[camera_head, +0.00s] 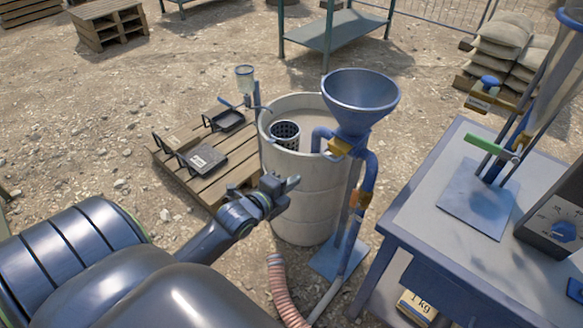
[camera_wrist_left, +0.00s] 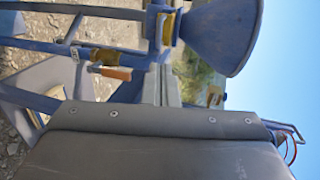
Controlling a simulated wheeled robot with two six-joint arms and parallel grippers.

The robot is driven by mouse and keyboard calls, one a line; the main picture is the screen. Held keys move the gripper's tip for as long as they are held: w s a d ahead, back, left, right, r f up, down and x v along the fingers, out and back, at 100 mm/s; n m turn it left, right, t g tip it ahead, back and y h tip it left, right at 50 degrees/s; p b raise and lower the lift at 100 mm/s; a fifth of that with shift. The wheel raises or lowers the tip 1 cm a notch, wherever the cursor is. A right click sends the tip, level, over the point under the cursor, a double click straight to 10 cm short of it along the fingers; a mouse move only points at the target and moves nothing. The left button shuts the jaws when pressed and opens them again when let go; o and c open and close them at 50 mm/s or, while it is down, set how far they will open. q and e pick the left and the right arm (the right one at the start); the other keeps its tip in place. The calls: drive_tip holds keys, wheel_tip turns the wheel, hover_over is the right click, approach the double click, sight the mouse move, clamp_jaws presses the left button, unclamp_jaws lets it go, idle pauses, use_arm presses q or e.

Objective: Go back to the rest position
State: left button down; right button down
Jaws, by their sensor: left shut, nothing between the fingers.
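My left arm comes in from the lower left in the head view. Its gripper (camera_head: 288,183) is in the air, in front of the pale mud tank (camera_head: 305,205) in the picture. I cannot tell its exact distance from the tank wall. In the left wrist view the two fingers (camera_wrist_left: 163,88) are together with nothing between them. The blue funnel (camera_wrist_left: 225,35) and its pipework show beyond them. My right gripper is in neither view.
The blue funnel (camera_head: 361,98) stands on a pipe at the tank's right. A pallet (camera_head: 178,162) with black trays lies left of the tank. A blue-edged table (camera_head: 425,210) with equipment is at right. A ribbed hose (camera_head: 282,290) lies in front. Open gravel is at left.

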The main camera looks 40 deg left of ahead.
use_arm(q)
drive_tip(key=shift+s, duration=0.15)
idle(0.4)
drive_tip(key=s+a+f+n+g+y, duration=0.1)
drive_tip(key=s+a+f+n+g, duration=0.3)
drive_tip(key=f, duration=1)
drive_tip(key=s+f+n+g+y, duration=0.1)
drive_tip(key=s+f+n+g, duration=0.2)
drive_tip(key=s+f+n, duration=0.8)
drive_tip(key=s+d+f+n+g, duration=0.2)
drive_tip(key=s+d+f+g, duration=0.1)
drive_tip(key=s+f, duration=0.7)
drive_tip(key=s+d+f+n+g, duration=0.2)
drive_tip(key=s+d+f+g, duration=0.2)
drive_tip(key=s+f, duration=0.7)
drive_tip(key=s, duration=0.4)
drive_tip(key=shift+d+f, duration=0.25)
drive_tip(key=shift+f, duration=0.05)
